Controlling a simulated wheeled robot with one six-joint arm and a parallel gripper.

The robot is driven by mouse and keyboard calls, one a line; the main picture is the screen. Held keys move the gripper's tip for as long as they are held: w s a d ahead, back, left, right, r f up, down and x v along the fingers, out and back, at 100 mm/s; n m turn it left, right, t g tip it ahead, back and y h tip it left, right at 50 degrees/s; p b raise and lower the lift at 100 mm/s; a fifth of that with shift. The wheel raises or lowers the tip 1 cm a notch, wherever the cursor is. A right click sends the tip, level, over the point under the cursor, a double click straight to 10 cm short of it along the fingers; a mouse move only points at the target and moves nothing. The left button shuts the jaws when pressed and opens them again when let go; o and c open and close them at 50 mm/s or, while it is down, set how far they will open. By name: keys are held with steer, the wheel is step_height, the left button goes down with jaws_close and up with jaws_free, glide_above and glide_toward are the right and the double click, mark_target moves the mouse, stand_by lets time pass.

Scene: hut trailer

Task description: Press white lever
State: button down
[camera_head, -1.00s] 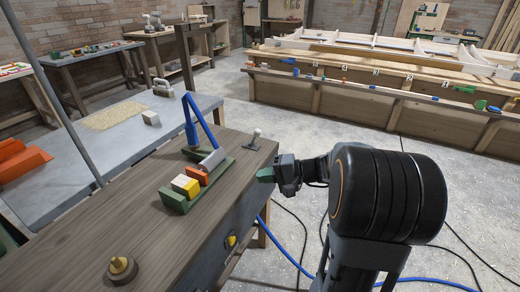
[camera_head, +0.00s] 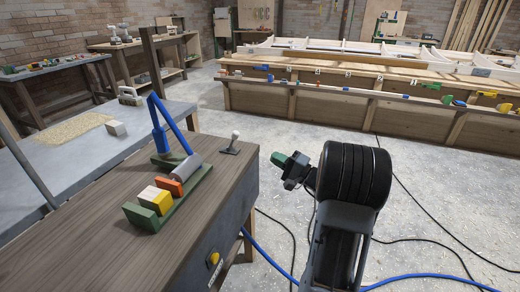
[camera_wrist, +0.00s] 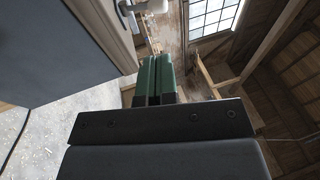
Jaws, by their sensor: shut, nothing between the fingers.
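The white lever (camera_head: 231,144) is a short stalk with a round white knob on a dark base plate. It stands tilted near the right far corner of the brown wooden bench top (camera_head: 95,222). My gripper (camera_head: 279,159), with green fingertips, is to the right of the lever, past the bench edge, clearly apart from it. The fingers are closed together and empty. In the wrist view the green fingers (camera_wrist: 155,80) lie side by side. A pale rounded part at the top edge there may be the lever, partly cut off.
A green holder (camera_head: 190,187) with coloured blocks and a blue handled lever (camera_head: 160,138) stand left of the white lever. A yellow button (camera_head: 214,258) is on the bench's side. Low wooden bays (camera_head: 360,105) stand behind. Cables and a blue hose (camera_head: 420,277) lie on the floor.

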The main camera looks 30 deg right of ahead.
mark_target(234, 140)
steer(key=x, duration=1.3)
steer(key=shift+w+a+b, duration=0.1)
steer(key=shift+a+b, duration=0.05)
steer(key=shift+b, duration=0.2)
steer(key=shift+r, duration=0.2)
